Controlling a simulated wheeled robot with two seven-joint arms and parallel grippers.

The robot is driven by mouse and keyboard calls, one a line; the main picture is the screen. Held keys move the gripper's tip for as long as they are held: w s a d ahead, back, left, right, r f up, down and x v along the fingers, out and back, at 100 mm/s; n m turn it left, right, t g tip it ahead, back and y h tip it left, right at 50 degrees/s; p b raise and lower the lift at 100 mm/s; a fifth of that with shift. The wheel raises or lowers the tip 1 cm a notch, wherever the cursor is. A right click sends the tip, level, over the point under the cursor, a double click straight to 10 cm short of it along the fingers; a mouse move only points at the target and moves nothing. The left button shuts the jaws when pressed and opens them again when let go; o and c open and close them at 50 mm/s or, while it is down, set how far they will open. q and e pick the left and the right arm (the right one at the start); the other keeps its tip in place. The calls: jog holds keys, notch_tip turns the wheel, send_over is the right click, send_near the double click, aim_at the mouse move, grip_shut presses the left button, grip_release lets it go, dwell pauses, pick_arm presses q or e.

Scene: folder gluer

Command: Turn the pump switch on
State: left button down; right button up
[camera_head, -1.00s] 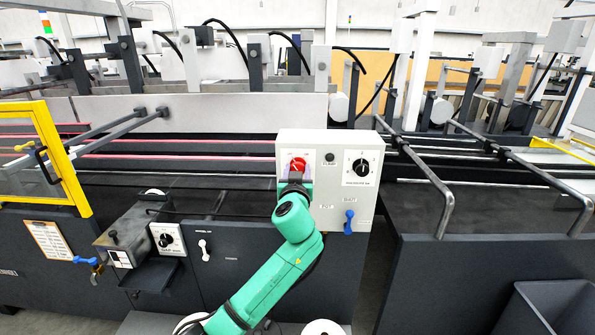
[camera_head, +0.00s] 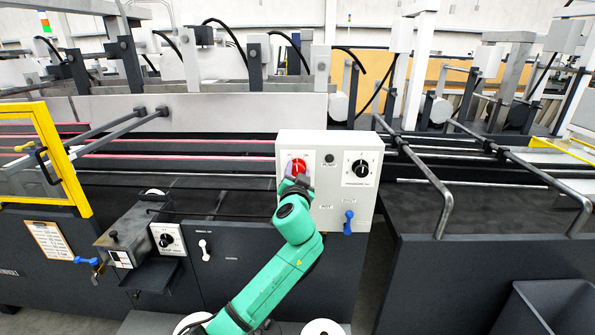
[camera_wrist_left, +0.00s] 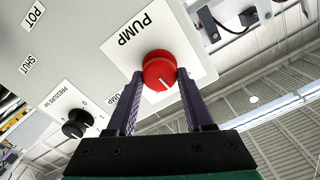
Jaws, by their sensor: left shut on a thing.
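The pump switch is a round red knob (camera_head: 299,165) with a white mark, on a white plate on the light grey control box (camera_head: 335,215). In the left wrist view the red knob (camera_wrist_left: 159,70) sits beside the label "PUMP". My left gripper (camera_head: 297,180) reaches up to the knob from below. In the left wrist view its two purple fingers (camera_wrist_left: 160,76) stand on either side of the knob, shut on it. The gripper is rolled relative to the box, whose lettering appears slanted there. My right gripper is in no view.
A black pressure dial (camera_head: 361,168) sits right of the knob on the same box. A blue-handled valve (camera_head: 348,222) is below it. Long metal rails (camera_head: 430,180) lie to the right, and a yellow frame (camera_head: 62,155) stands at the left.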

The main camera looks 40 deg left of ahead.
pick_arm(q)
jog(key=m+p, duration=0.1)
jog(key=m, duration=0.3)
jog(key=shift+m, duration=0.3)
jog(key=shift+m+p, duration=0.7)
jog(key=shift+m, duration=1)
jog(key=shift+f, duration=0.1)
jog(key=shift+c, duration=1.5)
grip_release()
jog(key=shift+w, duration=0.1)
jog(key=shift+d, duration=0.1)
